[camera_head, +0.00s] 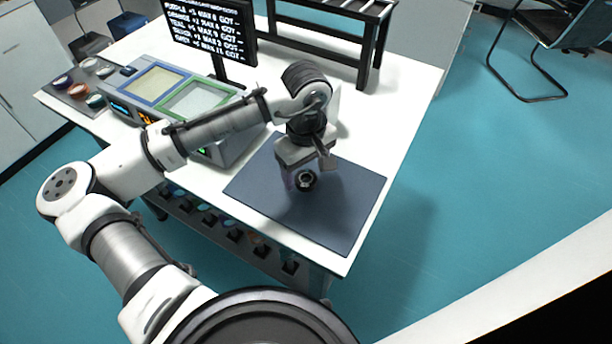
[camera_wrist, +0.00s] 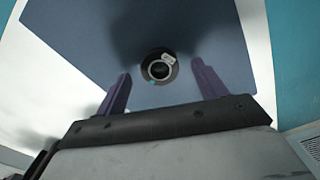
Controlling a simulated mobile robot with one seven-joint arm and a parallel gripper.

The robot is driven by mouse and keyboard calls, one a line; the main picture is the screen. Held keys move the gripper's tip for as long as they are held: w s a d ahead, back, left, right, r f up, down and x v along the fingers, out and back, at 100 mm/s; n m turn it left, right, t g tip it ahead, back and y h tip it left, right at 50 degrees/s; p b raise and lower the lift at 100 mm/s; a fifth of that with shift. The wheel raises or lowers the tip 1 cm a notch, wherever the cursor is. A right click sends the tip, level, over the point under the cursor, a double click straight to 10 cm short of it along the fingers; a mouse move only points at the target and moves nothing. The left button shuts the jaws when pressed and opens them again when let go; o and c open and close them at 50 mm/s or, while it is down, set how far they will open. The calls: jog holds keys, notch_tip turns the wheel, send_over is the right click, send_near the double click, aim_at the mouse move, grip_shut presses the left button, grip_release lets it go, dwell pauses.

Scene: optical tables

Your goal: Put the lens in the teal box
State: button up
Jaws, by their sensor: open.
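The lens (camera_head: 306,180) is a small dark round piece on a blue-grey mat (camera_head: 345,211) on the white table. In the wrist view the lens (camera_wrist: 158,67) shows a black centre, a pale label and a small teal mark. My gripper (camera_head: 300,178) is above the mat right by the lens. In the wrist view its two purple fingers (camera_wrist: 157,75) are spread apart, with the lens ahead between them and a gap on each side. I cannot make out a teal box for certain; small dark bins (camera_head: 232,235) sit in a row under the table's front edge, partly hidden by my arm.
A grey device (camera_head: 170,95) with two framed panels, blue and green, stands left of the mat. Several coloured round pieces lie on a dark tray (camera_head: 75,103) at the far left. A black screen with text (camera_head: 209,30) and a black rack (camera_head: 335,22) stand behind. The table right of the rack is clear.

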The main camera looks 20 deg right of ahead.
jog(key=shift+f, duration=0.8)
jog(key=c, duration=1.2)
jog(key=shift+o, duration=0.2)
